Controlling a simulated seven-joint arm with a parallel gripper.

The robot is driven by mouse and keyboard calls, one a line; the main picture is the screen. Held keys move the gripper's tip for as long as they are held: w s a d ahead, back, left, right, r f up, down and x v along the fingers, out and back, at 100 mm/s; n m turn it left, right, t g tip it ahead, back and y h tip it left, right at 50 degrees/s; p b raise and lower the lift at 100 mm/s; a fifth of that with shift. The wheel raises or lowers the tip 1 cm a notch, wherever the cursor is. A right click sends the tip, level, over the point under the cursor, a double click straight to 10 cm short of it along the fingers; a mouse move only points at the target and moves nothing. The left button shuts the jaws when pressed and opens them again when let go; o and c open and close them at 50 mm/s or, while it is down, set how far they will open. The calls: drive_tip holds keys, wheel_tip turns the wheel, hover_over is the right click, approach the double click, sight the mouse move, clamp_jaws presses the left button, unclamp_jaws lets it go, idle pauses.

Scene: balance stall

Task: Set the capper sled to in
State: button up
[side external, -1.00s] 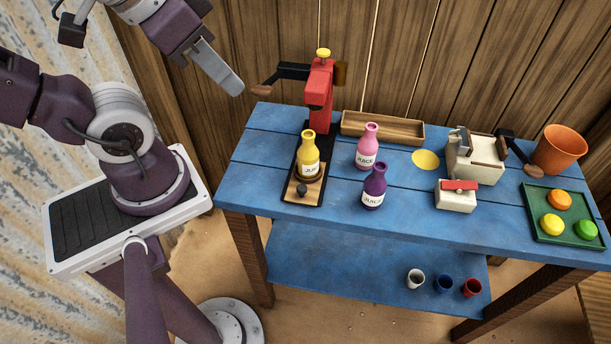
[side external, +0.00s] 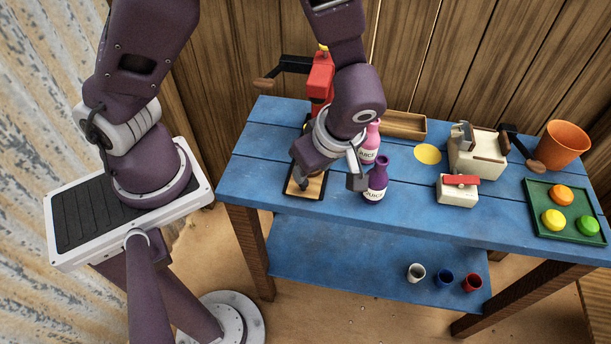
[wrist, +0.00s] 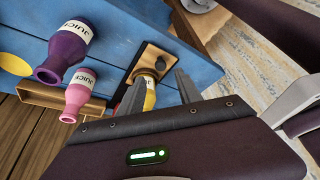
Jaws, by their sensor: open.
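The capper (side external: 320,85) has a red post on a dark base at the table's left. Its wooden sled (side external: 314,187) shows at the front of the base; my gripper hides much of it. My gripper (side external: 331,180) is open above the sled's front end. In the wrist view, the sled (wrist: 152,56) with its dark knob (wrist: 171,58) lies beyond my fingertips (wrist: 160,76). The yellow juice bottle (wrist: 150,99) shows between my fingers, near the sled's dark ring. I cannot tell whether a finger touches anything.
A purple bottle (side external: 375,184) and a pink bottle (side external: 368,154) stand close to my gripper's right. A wooden tray (side external: 404,125) lies behind them. A cream machine (side external: 476,155), a red-topped box (side external: 457,193), an orange bucket (side external: 561,147) and a green tray (side external: 540,215) stand further right.

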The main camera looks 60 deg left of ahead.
sight(306, 183)
drive_tip(key=x, duration=0.6)
drive_tip(key=shift+s+f, duration=0.1)
drive_tip(key=shift+f, duration=0.05)
clamp_jaws()
idle(1.1)
